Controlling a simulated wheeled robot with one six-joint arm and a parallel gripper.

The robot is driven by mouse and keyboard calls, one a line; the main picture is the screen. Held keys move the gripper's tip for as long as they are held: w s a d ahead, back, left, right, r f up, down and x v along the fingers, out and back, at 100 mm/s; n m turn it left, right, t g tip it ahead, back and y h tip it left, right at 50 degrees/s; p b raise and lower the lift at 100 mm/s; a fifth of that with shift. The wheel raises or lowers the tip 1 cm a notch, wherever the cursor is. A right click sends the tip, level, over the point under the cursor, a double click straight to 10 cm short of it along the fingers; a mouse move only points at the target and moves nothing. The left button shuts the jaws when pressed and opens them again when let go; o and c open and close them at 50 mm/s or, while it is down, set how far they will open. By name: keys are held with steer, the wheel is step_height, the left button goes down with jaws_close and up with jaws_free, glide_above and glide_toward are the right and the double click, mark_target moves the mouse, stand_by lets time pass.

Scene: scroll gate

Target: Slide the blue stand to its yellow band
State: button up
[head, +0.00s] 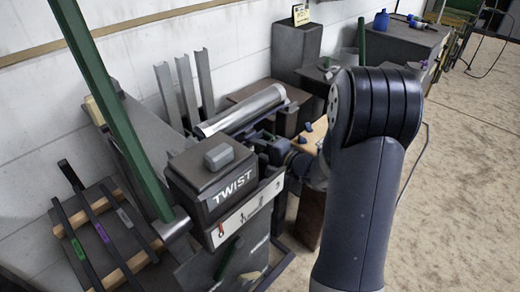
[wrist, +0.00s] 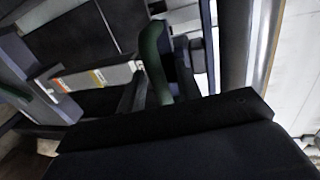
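I cannot pick out the blue stand for certain. In the wrist view, a dark-blue piece (wrist: 184,68) stands beside a curved green upright (wrist: 155,62), just beyond my gripper. A pale strip there carries a small yellow mark (wrist: 97,77) and an orange-red one (wrist: 58,86); I cannot tell if the yellow one is the band. In the head view, my gripper (head: 272,148) is at the right side of the dark box marked TWIST (head: 222,180), below a grey roll in a cradle (head: 240,110). Its fingers are dark and partly hidden, so their opening and any contact are unclear.
A tall green post (head: 110,100) leans at the left, near a rack with dark bars (head: 95,240). Grey uprights (head: 185,85) stand behind by the wall. A dark pedestal (head: 297,50) and a bench with a blue bottle (head: 381,20) are farther back. Open floor lies right.

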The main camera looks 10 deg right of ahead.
steer(key=shift+c, duration=0.2)
jaws_close()
stand_by(0.3)
step_height(320, 180, down, 11)
steer(key=b, duration=1.5)
steer(key=shift+f+b, duration=0.15)
steer(key=shift+b, duration=0.25)
steer(key=shift+o, duration=0.2)
jaws_free()
